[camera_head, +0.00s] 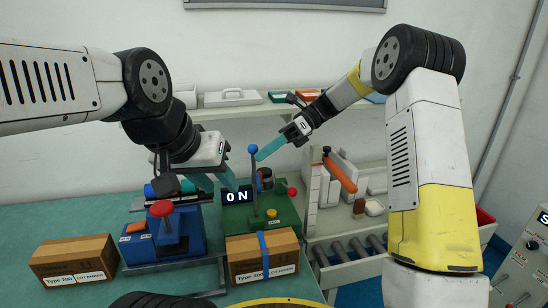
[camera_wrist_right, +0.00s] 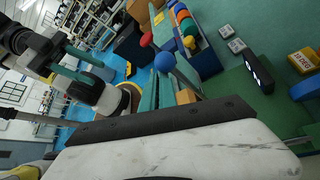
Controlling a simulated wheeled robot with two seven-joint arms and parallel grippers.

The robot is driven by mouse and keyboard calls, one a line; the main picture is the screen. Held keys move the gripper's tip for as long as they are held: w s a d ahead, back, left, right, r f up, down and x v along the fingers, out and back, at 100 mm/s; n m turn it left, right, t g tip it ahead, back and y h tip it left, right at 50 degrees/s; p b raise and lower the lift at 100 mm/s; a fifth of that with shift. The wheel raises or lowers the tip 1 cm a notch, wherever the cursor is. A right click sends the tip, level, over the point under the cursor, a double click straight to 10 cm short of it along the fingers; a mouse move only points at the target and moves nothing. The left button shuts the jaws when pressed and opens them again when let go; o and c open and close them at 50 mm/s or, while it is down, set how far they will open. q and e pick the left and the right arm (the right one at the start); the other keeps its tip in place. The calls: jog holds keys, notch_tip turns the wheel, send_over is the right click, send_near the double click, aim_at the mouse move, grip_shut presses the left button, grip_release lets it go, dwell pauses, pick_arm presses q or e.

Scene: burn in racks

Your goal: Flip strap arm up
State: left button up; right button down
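The strap arm is a thin upright lever (camera_head: 254,180) with a blue ball (camera_head: 253,149) on top, rising from a green machine (camera_head: 275,212). The ball also shows in the right wrist view (camera_wrist_right: 165,62). My right gripper (camera_head: 259,155) has its teal fingertips beside the ball, from the right. In the right wrist view its fingers (camera_wrist_right: 168,72) look apart, with the ball near their tips; contact is unclear. My left gripper (camera_head: 222,184) is open and empty to the left of the lever, its teal fingers pointing down and right. A cardboard box (camera_head: 243,257) with a blue strap sits in front of the machine.
A blue device (camera_head: 190,240) with a red knob (camera_head: 161,208) stands left, beside another cardboard box (camera_head: 72,258). A roller conveyor (camera_head: 345,252) and an orange-handled unit (camera_head: 340,175) stand right.

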jog(key=shift+w+a+r, duration=0.1)
jog(key=shift+w+a, duration=0.15)
jog(key=shift+w, duration=0.4)
jog(key=shift+w+a+r, duration=0.1)
jog(key=shift+w+a, duration=0.1)
jog(key=shift+w, duration=0.55)
jog(key=v, duration=0.7)
jog(key=shift+d, duration=0.45)
jog(key=shift+s+f, duration=0.1)
jog(key=shift+s, duration=0.1)
